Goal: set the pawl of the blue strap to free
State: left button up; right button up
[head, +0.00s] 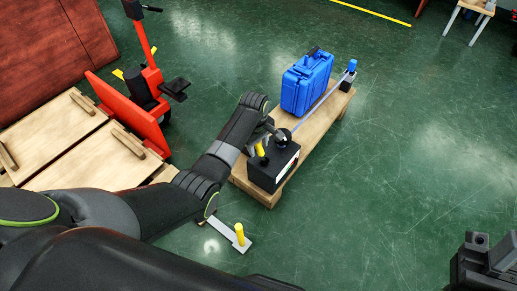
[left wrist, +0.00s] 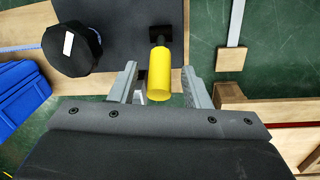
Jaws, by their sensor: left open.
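The blue strap (head: 317,107) runs over the wooden bench from a black box (head: 268,174) at the near end to a blue-topped post at the far end. A yellow handle (head: 261,150) stands on the box beside a round black knob (head: 284,137). In the left wrist view the yellow handle (left wrist: 160,75) shows between the two grey fingers of my left gripper (left wrist: 160,88), with gaps on both sides. The knob (left wrist: 72,50) bears a white mark. My left gripper (head: 265,137) is open at the box. A dark part at the lower right seems to be my right gripper (head: 485,262); its fingers are unclear.
A blue case (head: 306,82) stands on the bench (head: 321,118) along the strap. A grey bar with another yellow handle (head: 239,234) lies low in front of the bench. A red hand truck (head: 143,105) and wooden panels are at the left. The floor at the right is clear.

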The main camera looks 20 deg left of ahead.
pick_arm(q)
jog(key=shift+f, duration=0.65)
grip_shut()
